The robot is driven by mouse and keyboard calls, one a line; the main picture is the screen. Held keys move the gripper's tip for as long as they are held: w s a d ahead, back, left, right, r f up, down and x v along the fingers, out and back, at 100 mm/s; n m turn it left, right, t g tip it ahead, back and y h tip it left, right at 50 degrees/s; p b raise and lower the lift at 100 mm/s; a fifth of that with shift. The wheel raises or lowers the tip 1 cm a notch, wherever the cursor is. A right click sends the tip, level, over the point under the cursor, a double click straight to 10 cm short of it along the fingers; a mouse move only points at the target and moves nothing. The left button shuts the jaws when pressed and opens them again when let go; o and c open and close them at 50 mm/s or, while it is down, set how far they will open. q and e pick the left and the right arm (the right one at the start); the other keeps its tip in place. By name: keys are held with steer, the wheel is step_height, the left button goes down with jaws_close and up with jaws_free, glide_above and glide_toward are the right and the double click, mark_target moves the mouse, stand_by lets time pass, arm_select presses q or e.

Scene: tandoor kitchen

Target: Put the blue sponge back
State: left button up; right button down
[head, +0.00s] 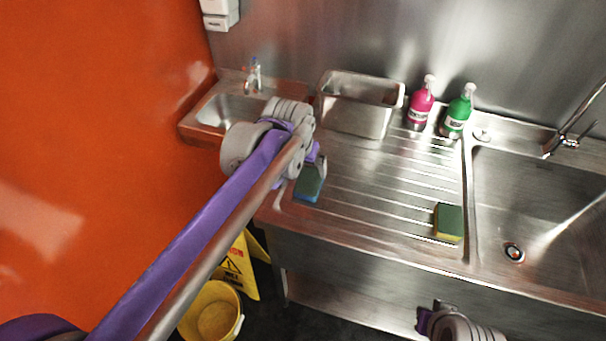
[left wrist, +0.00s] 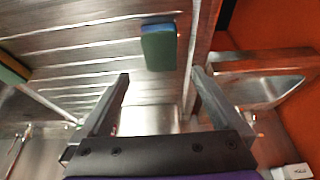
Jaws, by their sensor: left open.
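The blue sponge (head: 310,183), blue with a dark green side, lies on the left end of the ribbed steel drainboard, near its front edge. My left gripper (head: 312,163) is just behind and above it in the head view and partly covers it. In the left wrist view the sponge (left wrist: 158,48) shows beyond the tips of my left gripper (left wrist: 160,76), roughly in line with the gap. The left fingers are apart with nothing between them. Part of my right arm's end (head: 455,324) shows at the bottom edge; its fingers cannot be made out clearly.
A yellow and green sponge (head: 448,222) lies on the drainboard (head: 385,205), left of the big sink (head: 540,200). A steel container (head: 355,122), a pink bottle (head: 420,104) and a green bottle (head: 457,113) stand at the back. A small basin (head: 225,110) is at the left.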

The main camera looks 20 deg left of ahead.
arm_select(q)
steer(key=s+a+f, duration=0.1)
steer(key=s+f, duration=0.4)
steer(key=s, duration=0.6)
steer(key=s+a+f, duration=0.1)
steer(key=s+f, duration=0.5)
steer(key=s, duration=0.5)
steer(key=shift+a+t, duration=0.35)
steer(key=shift+t, duration=0.05)
steer(key=shift+r, duration=0.1)
